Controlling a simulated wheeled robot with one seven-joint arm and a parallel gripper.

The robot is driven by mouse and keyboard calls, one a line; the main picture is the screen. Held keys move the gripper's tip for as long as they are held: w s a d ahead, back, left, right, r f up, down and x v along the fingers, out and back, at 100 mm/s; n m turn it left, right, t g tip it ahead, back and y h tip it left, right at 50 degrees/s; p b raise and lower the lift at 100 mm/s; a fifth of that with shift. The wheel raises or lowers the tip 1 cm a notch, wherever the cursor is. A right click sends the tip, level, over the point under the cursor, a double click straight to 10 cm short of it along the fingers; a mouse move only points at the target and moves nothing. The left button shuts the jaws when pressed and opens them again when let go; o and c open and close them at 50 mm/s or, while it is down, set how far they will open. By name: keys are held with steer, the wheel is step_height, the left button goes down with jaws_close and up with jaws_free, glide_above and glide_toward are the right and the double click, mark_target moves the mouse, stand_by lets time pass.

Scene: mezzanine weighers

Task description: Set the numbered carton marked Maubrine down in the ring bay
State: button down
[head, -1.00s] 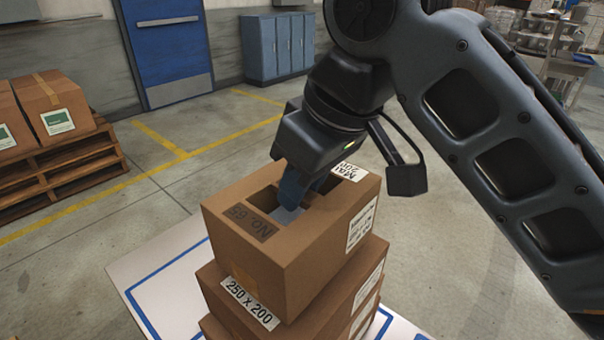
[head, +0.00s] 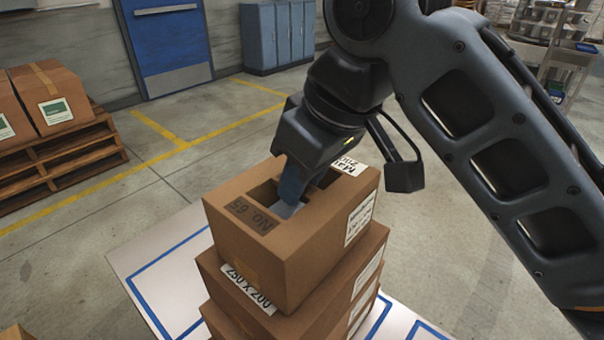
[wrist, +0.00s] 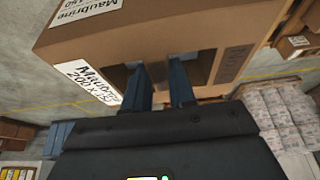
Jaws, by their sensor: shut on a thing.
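The brown carton (head: 290,258) is marked No 65 on top. The carton is upright, directly over a stack of similar cartons (head: 330,285). I cannot tell whether it touches them. I cannot make out which marked area is the ring bay.
The stack stands on a white surface with blue outlines (head: 150,262). A pallet (head: 65,165) with cartons is at the left, and a blue door (head: 170,45) and blue cabinets (head: 278,38) are at the back. Floor between them is clear.

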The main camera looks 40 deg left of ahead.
steer(key=c, duration=0.8)
jaws_free()
steer(key=shift+f, duration=0.1)
steer(key=shift+c, duration=0.2)
